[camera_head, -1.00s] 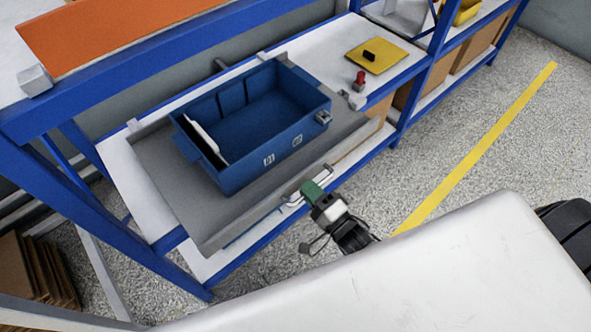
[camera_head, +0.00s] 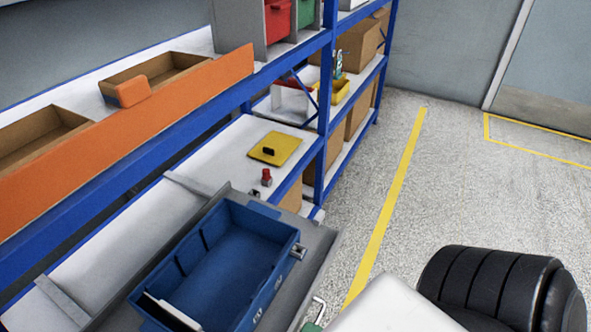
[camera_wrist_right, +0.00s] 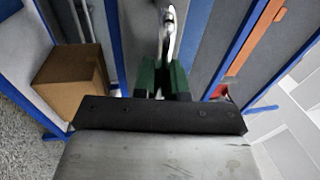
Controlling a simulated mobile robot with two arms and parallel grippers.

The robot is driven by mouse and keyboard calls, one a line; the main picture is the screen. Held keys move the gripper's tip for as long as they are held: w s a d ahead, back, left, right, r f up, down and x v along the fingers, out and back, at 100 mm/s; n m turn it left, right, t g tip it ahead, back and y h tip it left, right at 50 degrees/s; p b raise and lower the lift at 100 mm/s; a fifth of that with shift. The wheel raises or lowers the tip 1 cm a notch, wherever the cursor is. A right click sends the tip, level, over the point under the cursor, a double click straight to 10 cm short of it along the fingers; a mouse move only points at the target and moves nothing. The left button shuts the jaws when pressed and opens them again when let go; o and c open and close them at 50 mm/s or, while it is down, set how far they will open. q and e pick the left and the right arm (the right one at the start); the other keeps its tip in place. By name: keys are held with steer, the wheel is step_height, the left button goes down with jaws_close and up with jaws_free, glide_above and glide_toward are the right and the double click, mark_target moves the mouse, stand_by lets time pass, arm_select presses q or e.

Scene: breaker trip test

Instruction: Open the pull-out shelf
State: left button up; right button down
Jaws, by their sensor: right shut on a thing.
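The pull-out shelf (camera_head: 315,262) is a grey tray with a blue bin (camera_head: 215,270) on it. It stands out from the rack's white level toward me, with bare rails (camera_head: 190,184) visible behind it. Its metal handle (camera_head: 319,311) is at the lower edge of the head view, and also shows in the right wrist view (camera_wrist_right: 168,36). My right gripper (camera_wrist_right: 163,76) has green fingers shut on the handle; in the head view only a green bit of it shows. My left gripper is not in view.
A yellow plate (camera_head: 276,149) with a black knob and a red-topped part (camera_head: 266,177) sit on the white level. An orange front board (camera_head: 130,135) runs above. Cardboard boxes (camera_head: 357,50) fill the rack further along. The floor with its yellow line (camera_head: 385,210) is clear.

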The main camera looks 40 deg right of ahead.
steer(key=shift+v, duration=0.8)
steer(key=shift+r, duration=0.1)
steer(key=c, duration=1.2)
jaws_free()
steer(key=b+v, duration=0.1)
steer(key=v, duration=0.9)
steer(key=shift+s+d, duration=0.1)
steer(key=shift+s, duration=0.3)
